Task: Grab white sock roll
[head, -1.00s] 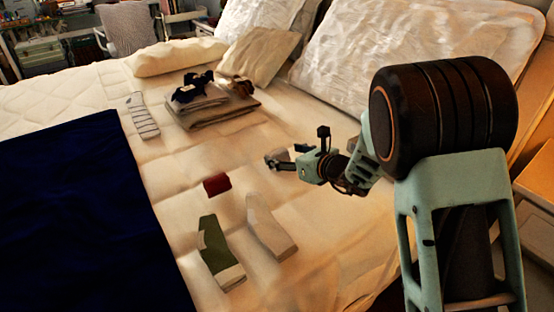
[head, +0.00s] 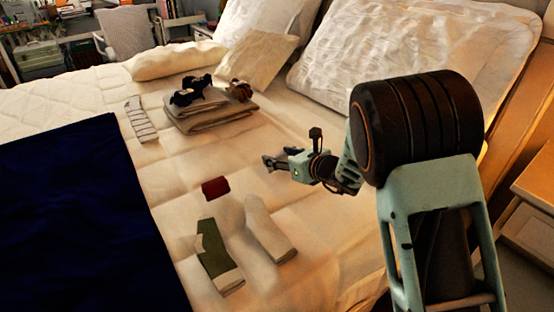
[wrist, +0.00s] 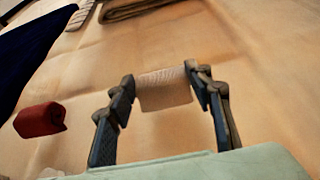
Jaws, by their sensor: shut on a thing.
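The white sock roll (wrist: 165,90) lies between the two fingertips in the wrist view, with a finger against each end. My gripper (wrist: 165,88) is shut on it. In the head view my gripper (head: 273,162) is low over the bed, right of and beyond the red sock roll (head: 215,187). The white roll is too small or hidden to make out there. The red roll also shows at the left of the wrist view (wrist: 40,120), apart from my fingers.
A green sock (head: 218,255) and a flat white sock (head: 268,230) lie nearer on the bed (head: 180,190). Folded towels (head: 210,115) with dark and brown rolls on top lie farther back. A striped sock (head: 141,120) and a dark blue blanket (head: 75,215) lie to the left.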

